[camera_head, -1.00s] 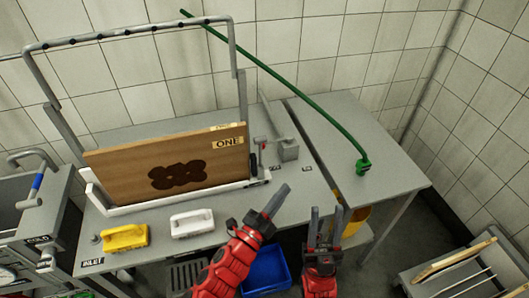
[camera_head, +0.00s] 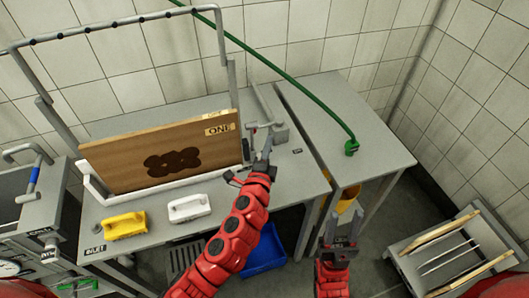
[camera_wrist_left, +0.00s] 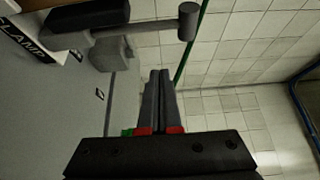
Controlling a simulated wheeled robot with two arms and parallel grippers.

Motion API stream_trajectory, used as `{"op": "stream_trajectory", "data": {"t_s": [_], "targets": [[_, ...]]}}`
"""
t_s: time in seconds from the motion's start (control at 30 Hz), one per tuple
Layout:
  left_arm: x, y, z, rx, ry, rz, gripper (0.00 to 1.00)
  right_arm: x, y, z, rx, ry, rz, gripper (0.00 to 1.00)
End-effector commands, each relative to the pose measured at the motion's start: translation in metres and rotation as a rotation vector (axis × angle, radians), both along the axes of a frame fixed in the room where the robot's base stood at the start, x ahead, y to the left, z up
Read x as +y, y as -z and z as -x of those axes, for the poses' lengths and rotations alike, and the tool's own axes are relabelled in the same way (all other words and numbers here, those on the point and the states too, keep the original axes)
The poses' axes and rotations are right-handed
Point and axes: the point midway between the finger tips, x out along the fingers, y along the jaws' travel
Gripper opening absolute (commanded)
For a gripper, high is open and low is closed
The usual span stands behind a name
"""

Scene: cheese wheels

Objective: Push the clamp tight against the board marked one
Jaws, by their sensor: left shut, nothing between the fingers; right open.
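The wooden board marked ONE (camera_head: 110,163) stands leaning in the white rack (camera_head: 97,190) on the grey table, with a dark stain on its face. The clamp (camera_head: 250,128) is at the board's right end, partly hidden by my left gripper. In the left wrist view, a grey rod with a round end and a dark block (camera_wrist_left: 90,15) shows at the upper left, beside a label reading CLAMP. My left gripper (camera_head: 267,148) is shut and empty, just right of the clamp; I cannot tell if they touch. My right gripper (camera_head: 342,225) is open and empty, low in front of the tables.
A yellow brush (camera_head: 125,226) and a white brush (camera_head: 189,208) lie at the table's front. A blue bin (camera_head: 264,254) stands below. A green hose (camera_head: 290,75) hangs down to the right-hand table (camera_head: 375,120). A metal frame (camera_head: 110,25) rises behind the board.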

Motion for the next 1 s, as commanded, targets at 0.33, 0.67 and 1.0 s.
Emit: {"op": "stream_trajectory", "data": {"t_s": [0.33, 0.67, 1.0], "targets": [[0.021, -0.002, -0.025, 0.001, -0.001, -0.001, 0.00, 0.000, -0.021, 0.000, 0.000, 0.000, 0.000, 0.43], [0.033, 0.000, -0.023, 0.000, 0.003, -0.001, 0.00, 0.000, -0.024, 0.000, 0.001, 0.000, 0.000, 0.43], [0.045, 0.000, -0.020, -0.001, 0.001, -0.001, 0.00, 0.000, -0.025, 0.000, 0.001, 0.000, 0.000, 0.43]]}}
